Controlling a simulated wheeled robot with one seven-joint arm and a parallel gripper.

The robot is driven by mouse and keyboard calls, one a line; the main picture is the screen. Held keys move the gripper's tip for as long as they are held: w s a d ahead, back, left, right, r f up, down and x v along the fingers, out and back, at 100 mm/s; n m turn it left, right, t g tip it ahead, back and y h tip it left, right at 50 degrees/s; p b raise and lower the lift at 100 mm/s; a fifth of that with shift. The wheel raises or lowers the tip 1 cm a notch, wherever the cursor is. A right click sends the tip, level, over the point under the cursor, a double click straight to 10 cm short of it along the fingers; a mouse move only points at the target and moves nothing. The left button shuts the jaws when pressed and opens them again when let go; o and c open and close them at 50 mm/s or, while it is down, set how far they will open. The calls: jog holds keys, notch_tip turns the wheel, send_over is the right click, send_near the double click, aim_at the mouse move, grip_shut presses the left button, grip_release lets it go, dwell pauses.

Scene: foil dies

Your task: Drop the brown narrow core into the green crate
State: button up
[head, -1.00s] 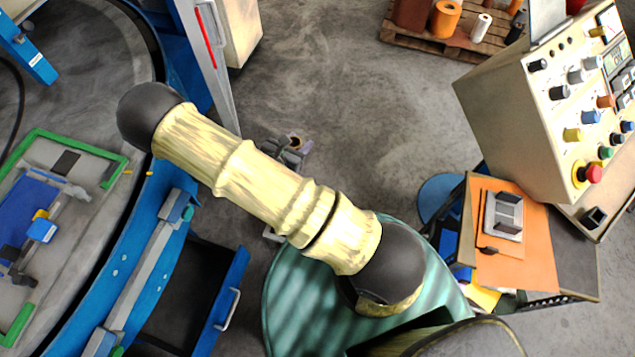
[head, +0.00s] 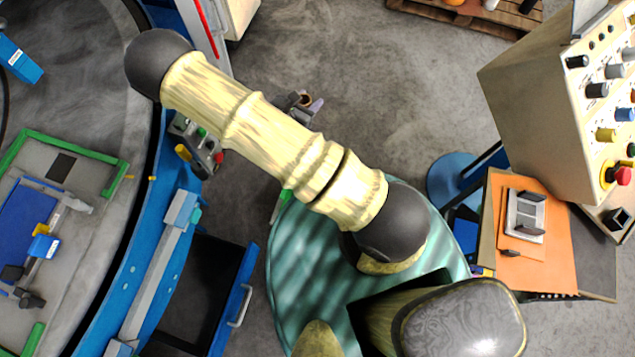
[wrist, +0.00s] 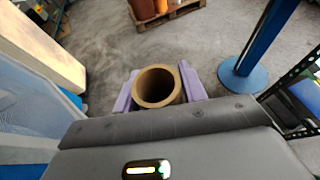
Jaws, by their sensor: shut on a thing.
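The brown narrow core (wrist: 158,88) is a hollow open-ended tube in the wrist view, held between the two purple fingers of my gripper (wrist: 158,91). My gripper is shut on it, above the grey floor. In the head view, my gripper (head: 303,107) shows small beyond my pale arm, with the brown core (head: 306,98) at its tip. My arm hides part of the gripper there. I cannot make out a green crate in either view.
A wooden pallet (head: 470,12) with goods stands at the far top. A blue post with a round base (wrist: 243,77) stands to the right. A beige control console (head: 540,110) and orange-topped stand (head: 535,240) are at right. A round blue-edged table (head: 130,260) fills the left.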

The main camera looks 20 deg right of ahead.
jog(key=s+f+m+g+h+b, duration=0.1)
jog(key=s+f+m+g+b, duration=0.1)
jog(key=f+b, duration=2.6)
jog(key=s+d+f+m+g+h+b, duration=0.1)
jog(key=s+f+m+g+b, duration=0.1)
jog(key=f+b, duration=2.6)
jog(key=m+g+b, duration=0.1)
jog(key=g+b, duration=0.1)
jog(key=b, duration=0.3)
jog(key=shift+s+d+f+m+h, duration=0.25)
jog(key=shift+s+f+m+h, duration=0.05)
jog(key=shift+s+f+m, duration=0.1)
jog(key=shift+r, duration=0.1)
notch_tip(320, 180, down, 6)
jog(key=b, duration=0.6)
jog(key=o, duration=1)
jog(key=shift+o, duration=0.2)
